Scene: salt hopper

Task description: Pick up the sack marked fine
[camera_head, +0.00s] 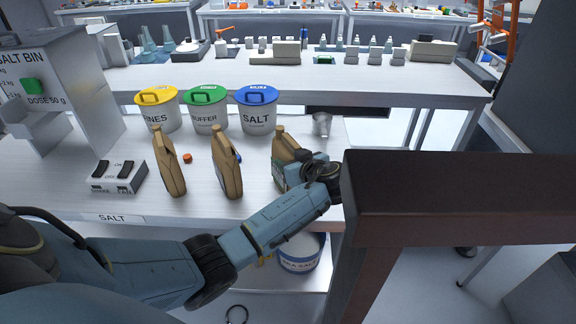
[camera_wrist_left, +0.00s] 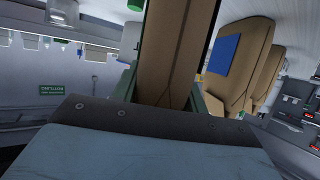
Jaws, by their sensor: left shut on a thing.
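Three tan sacks with narrow tops and handles stand in a row on the white bench: a left sack (camera_head: 169,165), a middle sack (camera_head: 226,165) and a right sack (camera_head: 286,145). No "fine" mark is readable on any of them. My left gripper (camera_head: 292,172) is shut on the right sack, which is partly hidden behind the gripper and wrist. In the left wrist view that sack (camera_wrist_left: 172,50) stands between the green fingers of the gripper. Beside it a neighbouring sack (camera_wrist_left: 240,65) shows a blue patch. My right gripper is not in view.
Yellow-lidded (camera_head: 157,110), green-lidded (camera_head: 206,110) and blue-lidded SALT (camera_head: 257,112) buckets stand behind the sacks. A switch box (camera_head: 118,178) and the grey salt bin (camera_head: 60,85) are at left. A metal cup (camera_head: 321,124) is near the right end. A dark brown beam (camera_head: 450,195) fills the right foreground.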

